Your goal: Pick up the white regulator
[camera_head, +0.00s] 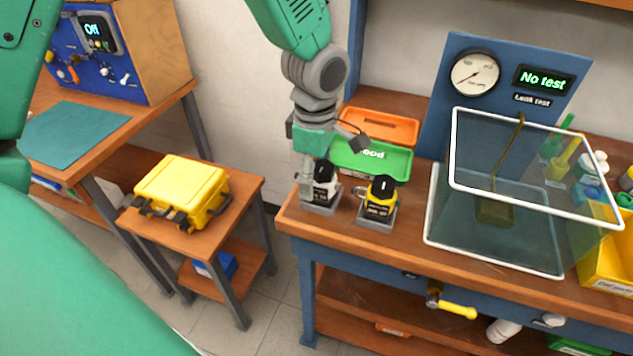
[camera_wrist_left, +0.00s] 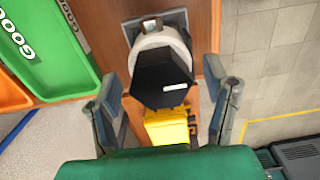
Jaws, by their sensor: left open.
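The white regulator (camera_head: 327,183) has a black top and stands upright on a small grey base at the workbench's left end. My left gripper (camera_head: 307,190) is at it, reaching down from above and partly covering it in the head view. In the left wrist view, the white regulator (camera_wrist_left: 158,42) shows its black, many-sided cap between the two spread fingers of my left gripper (camera_wrist_left: 162,82). There is a gap on both sides, and the jaws are open and hold nothing. My right gripper is not in view.
A yellow regulator (camera_head: 381,196) stands close by on the right. Behind are a green tray (camera_head: 372,160) and an orange tray (camera_head: 385,125). A clear-lidded test box (camera_head: 490,255) is farther right. A yellow case (camera_head: 182,190) sits on a side table, left of a floor gap.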

